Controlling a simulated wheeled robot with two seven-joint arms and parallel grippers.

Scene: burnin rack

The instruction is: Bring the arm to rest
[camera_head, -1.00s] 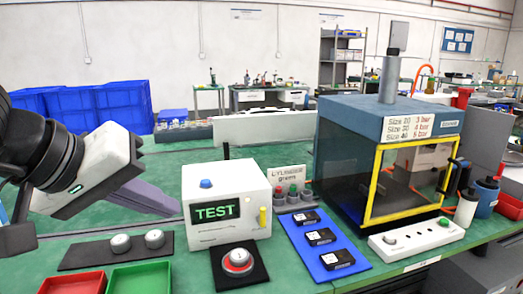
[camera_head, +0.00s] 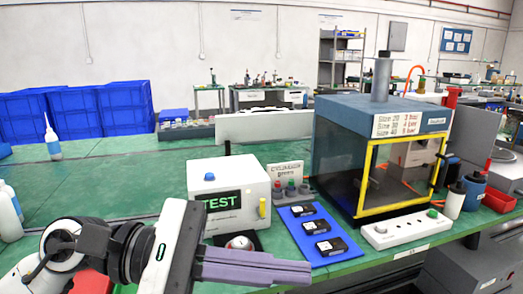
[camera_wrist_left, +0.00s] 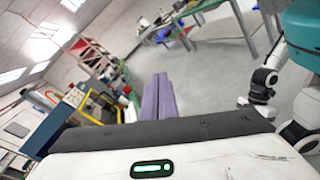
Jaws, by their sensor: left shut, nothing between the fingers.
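My left gripper (camera_head: 305,272) reaches in from the lower left of the head view, in front of the TEST box, with its purple fingers pointing right. In the left wrist view its two fingers (camera_wrist_left: 160,85) lie together, shut with nothing between them. The left arm hides the lower part of the green bench (camera_head: 100,180) and most of the red and green trays at its front. My right gripper is not in view.
The white TEST box (camera_head: 228,195) stands behind the gripper. A blue mat (camera_head: 315,255) with several black modules lies right of it. A yellow-framed chamber (camera_head: 385,120) stands at the right. Bottles (camera_head: 53,145) stand at the left. The bench's left middle is clear.

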